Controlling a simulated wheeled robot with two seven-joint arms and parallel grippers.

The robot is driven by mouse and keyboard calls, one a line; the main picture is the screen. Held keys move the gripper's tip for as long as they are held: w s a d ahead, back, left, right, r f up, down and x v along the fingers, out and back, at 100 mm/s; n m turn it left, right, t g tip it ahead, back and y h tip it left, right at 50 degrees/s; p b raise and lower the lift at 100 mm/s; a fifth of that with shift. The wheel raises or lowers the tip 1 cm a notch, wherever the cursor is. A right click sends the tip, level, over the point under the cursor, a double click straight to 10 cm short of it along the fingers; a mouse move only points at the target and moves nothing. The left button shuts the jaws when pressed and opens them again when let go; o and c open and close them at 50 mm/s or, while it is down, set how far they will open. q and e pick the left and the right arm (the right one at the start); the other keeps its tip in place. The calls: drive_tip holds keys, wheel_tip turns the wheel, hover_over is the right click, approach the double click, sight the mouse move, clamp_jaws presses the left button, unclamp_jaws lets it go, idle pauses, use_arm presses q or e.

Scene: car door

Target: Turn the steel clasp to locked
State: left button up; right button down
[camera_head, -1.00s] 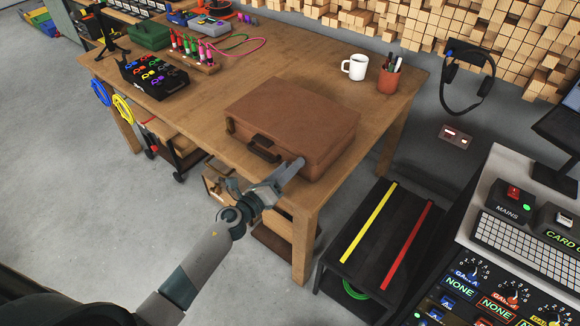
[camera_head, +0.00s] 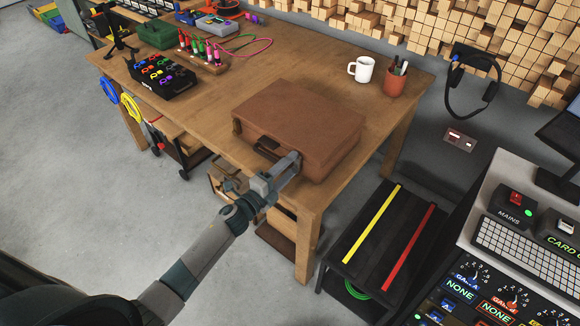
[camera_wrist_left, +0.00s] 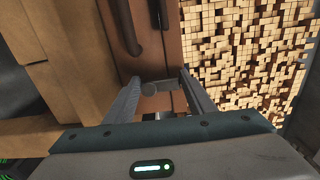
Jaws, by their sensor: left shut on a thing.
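The brown briefcase (camera_head: 300,115) lies closed on the wooden table, with its dark handle (camera_head: 267,148) on the side facing me. My left gripper (camera_head: 291,164) is at that side, to the right of the handle. In the left wrist view, my left gripper (camera_wrist_left: 160,88) has its fingers on either side of the small grey steel clasp (camera_wrist_left: 150,88), shut on it. The briefcase's brown side (camera_wrist_left: 165,55) and the handle (camera_wrist_left: 130,28) show beyond. In the head view the gripper hides the clasp, and I cannot tell its turn clearly. My right gripper is not in view.
The wooden table (camera_head: 215,120) also bears a white mug (camera_head: 361,69), a pen cup (camera_head: 395,80) and a black tray (camera_head: 160,77) of coloured parts. A low black stand (camera_head: 372,235) is right of the table. A control console (camera_head: 500,255) stands at the right.

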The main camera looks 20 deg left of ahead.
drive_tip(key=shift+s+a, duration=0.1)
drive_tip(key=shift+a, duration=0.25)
use_arm(q)
drive_tip(key=o, duration=1.1)
drive_tip(key=shift+c, duration=0.2)
drive_tip(key=shift+s+a, duration=0.1)
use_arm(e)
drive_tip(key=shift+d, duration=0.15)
use_arm(q)
drive_tip(key=shift+s+a+f, duration=0.15)
drive_tip(key=shift+s, duration=0.35)
drive_tip(key=b+v, duration=0.4)
drive_tip(key=v, duration=1.2)
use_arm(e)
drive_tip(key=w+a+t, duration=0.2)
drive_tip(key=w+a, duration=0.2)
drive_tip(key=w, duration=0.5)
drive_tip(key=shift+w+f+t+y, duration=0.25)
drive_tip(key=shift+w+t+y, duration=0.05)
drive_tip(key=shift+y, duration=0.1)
use_arm(q)
drive_tip(key=shift+s+a, duration=0.1)
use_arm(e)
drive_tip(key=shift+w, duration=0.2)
